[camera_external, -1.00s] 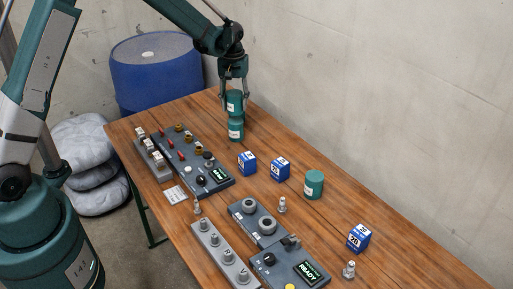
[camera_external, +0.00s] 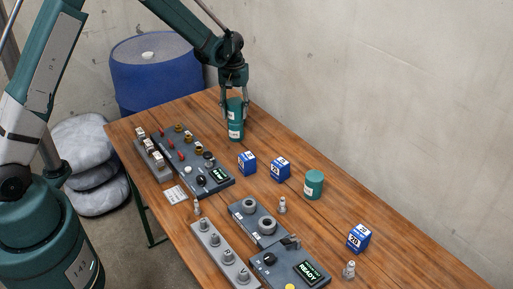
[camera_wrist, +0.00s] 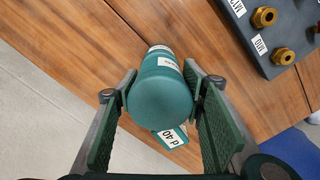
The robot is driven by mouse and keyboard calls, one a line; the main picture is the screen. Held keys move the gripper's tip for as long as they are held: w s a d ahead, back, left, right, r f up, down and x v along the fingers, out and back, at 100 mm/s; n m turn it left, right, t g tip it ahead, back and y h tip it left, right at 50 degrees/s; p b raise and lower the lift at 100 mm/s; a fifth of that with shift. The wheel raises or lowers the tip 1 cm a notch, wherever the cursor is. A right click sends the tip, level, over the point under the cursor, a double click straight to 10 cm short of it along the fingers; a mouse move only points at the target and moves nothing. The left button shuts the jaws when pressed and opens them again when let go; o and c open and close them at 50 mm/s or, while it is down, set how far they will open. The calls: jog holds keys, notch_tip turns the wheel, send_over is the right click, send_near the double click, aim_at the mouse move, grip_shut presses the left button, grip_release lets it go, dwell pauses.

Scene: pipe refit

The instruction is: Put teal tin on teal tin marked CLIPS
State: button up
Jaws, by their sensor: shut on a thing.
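My gripper (camera_external: 235,117) is shut on a teal tin (camera_external: 235,105) near the far end of the wooden table. Below the held tin is a second teal tin (camera_external: 236,131) with a white label. The two look lined up and close together; I cannot tell whether they touch. In the wrist view the held tin (camera_wrist: 158,98) is between both finger pads, its round end towards the camera. A white label reading 40 shows behind its lower edge. I cannot read the word CLIPS. Another teal tin (camera_external: 314,185) stands alone to the right.
A dark panel (camera_external: 205,178) with knobs and brass fittings lies left of the tins; its edge shows in the wrist view. Blue boxes (camera_external: 280,168) stand nearer on the table. A blue drum (camera_external: 150,85) is behind. Bare table lies right of the tins.

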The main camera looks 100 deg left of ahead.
jog(key=shift+f, duration=0.15)
jog(key=o, duration=1)
jog(key=shift+r, duration=0.2)
notch_tip(320, 180, up, 12)
jog(key=shift+r, duration=0.1)
dwell(0.4)
dwell(0.5)
